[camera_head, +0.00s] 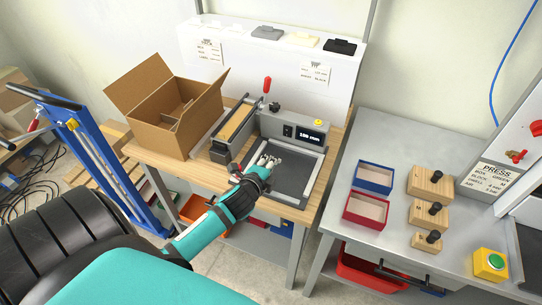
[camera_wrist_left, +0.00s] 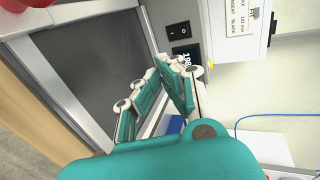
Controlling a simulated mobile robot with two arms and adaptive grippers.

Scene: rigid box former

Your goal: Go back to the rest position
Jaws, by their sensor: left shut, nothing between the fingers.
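My left gripper (camera_head: 268,163) is above the grey device with a dark flat plate (camera_head: 300,185) on the wooden table. It is shut and empty. In the left wrist view the fingers (camera_wrist_left: 160,90) are close together with nothing between them, and the dark plate (camera_wrist_left: 85,60) lies to the left of them. I cannot tell whether the fingers touch the device. My right gripper is not in view.
An open cardboard box (camera_head: 168,105) stands left of the device. On the grey table to the right are a blue box (camera_head: 375,178), a red box (camera_head: 366,209), several wooden blocks with black knobs (camera_head: 430,183) and a green button (camera_head: 491,263). A blue lift (camera_head: 90,150) stands left.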

